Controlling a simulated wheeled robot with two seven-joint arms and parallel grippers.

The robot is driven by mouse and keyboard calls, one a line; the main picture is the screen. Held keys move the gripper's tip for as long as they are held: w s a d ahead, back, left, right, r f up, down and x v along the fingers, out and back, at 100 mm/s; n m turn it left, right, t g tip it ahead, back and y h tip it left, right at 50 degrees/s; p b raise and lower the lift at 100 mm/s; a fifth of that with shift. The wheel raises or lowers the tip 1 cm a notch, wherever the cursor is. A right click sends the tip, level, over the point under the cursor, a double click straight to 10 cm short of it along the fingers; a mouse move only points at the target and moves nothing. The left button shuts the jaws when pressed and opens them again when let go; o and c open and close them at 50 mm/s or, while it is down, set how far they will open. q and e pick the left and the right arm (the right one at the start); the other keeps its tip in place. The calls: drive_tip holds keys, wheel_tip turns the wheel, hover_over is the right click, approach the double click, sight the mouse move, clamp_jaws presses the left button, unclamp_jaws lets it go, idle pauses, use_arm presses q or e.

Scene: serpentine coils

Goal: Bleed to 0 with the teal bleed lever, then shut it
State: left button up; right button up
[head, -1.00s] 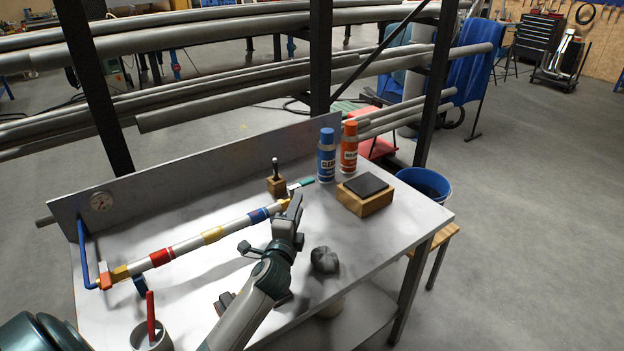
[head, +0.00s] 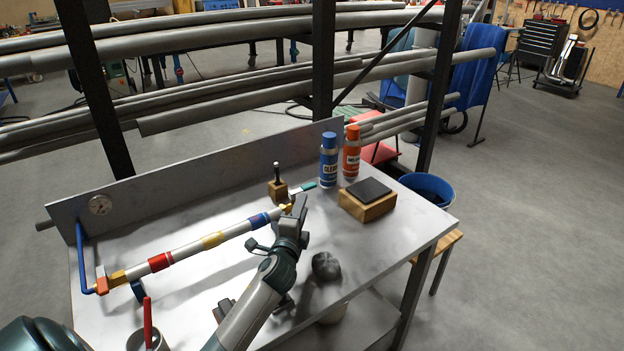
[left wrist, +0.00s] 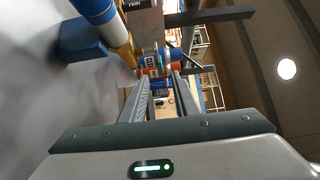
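The teal bleed lever (head: 309,185) sticks out past the right end of a banded pipe (head: 188,249) on the bench. A brass fitting (head: 286,206) sits at that end. My left gripper (head: 299,203) is just in front of the fitting, close to the lever; I cannot tell whether it touches. In the left wrist view its two fingers (left wrist: 160,76) are apart with a gap between them, and the pipe's blue band (left wrist: 93,8) is at upper left. My right gripper is not in view.
Blue (head: 328,162) and orange (head: 351,152) cans and a wooden block with a dark top (head: 367,200) stand right of the lever. A small block with a black peg (head: 278,187) is behind the fitting. A dark lump (head: 326,266) lies near the front edge.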

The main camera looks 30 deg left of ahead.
sight(311, 184)
use_arm(q)
drive_tip(key=p+x, duration=0.1)
drive_tip(key=x, duration=1.1)
drive_tip(key=shift+w+a+p, duration=0.1)
drive_tip(key=shift+w+p, duration=0.2)
drive_tip(key=shift+p, duration=0.1)
drive_tip(key=shift+x, duration=0.95)
clamp_jaws()
